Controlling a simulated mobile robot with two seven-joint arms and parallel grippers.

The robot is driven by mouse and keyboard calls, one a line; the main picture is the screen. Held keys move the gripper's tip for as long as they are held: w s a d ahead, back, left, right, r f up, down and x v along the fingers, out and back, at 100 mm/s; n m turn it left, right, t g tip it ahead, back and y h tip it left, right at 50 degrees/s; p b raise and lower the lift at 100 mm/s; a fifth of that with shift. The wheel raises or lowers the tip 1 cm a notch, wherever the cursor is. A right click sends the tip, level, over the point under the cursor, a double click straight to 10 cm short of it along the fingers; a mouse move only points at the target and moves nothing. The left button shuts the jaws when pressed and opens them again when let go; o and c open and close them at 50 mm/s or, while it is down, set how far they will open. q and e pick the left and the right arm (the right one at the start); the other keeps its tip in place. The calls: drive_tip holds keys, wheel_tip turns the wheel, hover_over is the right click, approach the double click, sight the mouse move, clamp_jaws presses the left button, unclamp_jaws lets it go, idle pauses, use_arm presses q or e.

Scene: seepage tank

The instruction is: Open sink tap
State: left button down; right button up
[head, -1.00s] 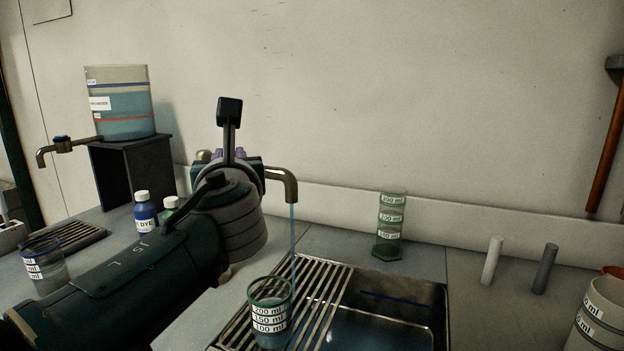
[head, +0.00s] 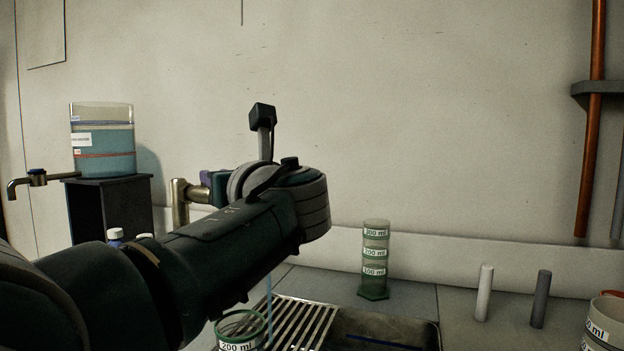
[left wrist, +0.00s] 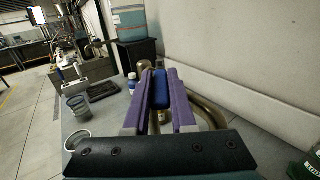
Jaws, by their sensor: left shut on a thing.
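The sink tap (head: 180,202) is a brass-coloured metal pipe at the back of the counter. Its upright shows left of my left gripper in the head view; my arm hides its spout. In the left wrist view its curved spout (left wrist: 213,112) shows right of the jaws. My left gripper (left wrist: 161,88) has purple fingers and is shut on the blue tap handle (left wrist: 160,92). In the head view the gripper (head: 205,179) is mostly behind my wrist. A thin water stream (head: 269,297) falls below my arm by a green-rimmed beaker (head: 240,328). My right gripper is out of view.
The sink basin (head: 385,328) has a slatted rack (head: 300,322) at its left. A green graduated cylinder (head: 375,262) stands behind it. A white rod (head: 483,293) and a grey rod (head: 541,300) stand to the right. A tank (head: 102,140) stands on a black stand at the left.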

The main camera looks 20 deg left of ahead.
use_arm(q)
drive_tip(key=c, duration=0.7)
unclamp_jaws()
drive_tip(key=shift+c, duration=0.2)
drive_tip(key=shift+s+d, duration=0.2)
drive_tip(key=shift+d, duration=0.15)
drive_tip(key=v, duration=0.9)
drive_tip(key=shift+p, duration=0.45)
drive_tip(key=shift+s+f, duration=0.1)
